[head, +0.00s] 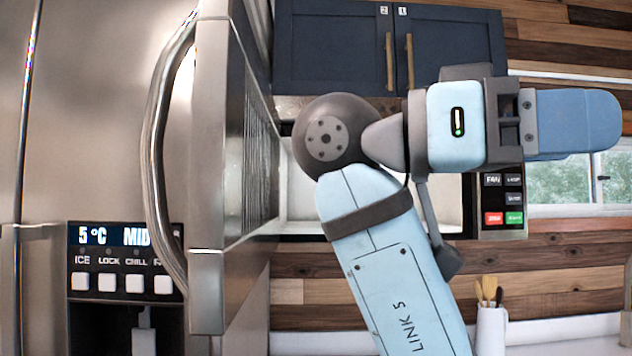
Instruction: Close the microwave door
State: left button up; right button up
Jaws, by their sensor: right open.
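The microwave door (209,130) stands wide open at the left, swung out towards me and seen nearly edge-on. Its curved metal handle (158,150) is on the left side and its meshed inner face is turned right. The microwave (500,180) is behind my right arm; part of its pale cavity and its button panel show. My right gripper (592,123) is open, with its blue fingers pointing right, in front of the panel and window side. It is well to the right of the door and apart from it. My left gripper is not in view.
A steel fridge (85,130) with a display panel (125,258) stands left of the door. Dark blue cabinets (335,50) hang above the microwave. A white utensil holder (491,330) stands at lower right. A window (560,180) is at right.

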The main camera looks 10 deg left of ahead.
aim_at(234, 180)
jog(key=k+j, duration=0.15)
jog(key=j, duration=0.2)
jog(key=k+j, duration=0.15)
jog(key=j, duration=0.2)
jog(key=i+j+u, duration=0.1)
jog(key=j, duration=0.3)
jog(key=i+j+u, duration=0.15)
jog(key=j, duration=0.25)
jog(key=i+j+u, duration=0.1)
jog(key=j, duration=0.3)
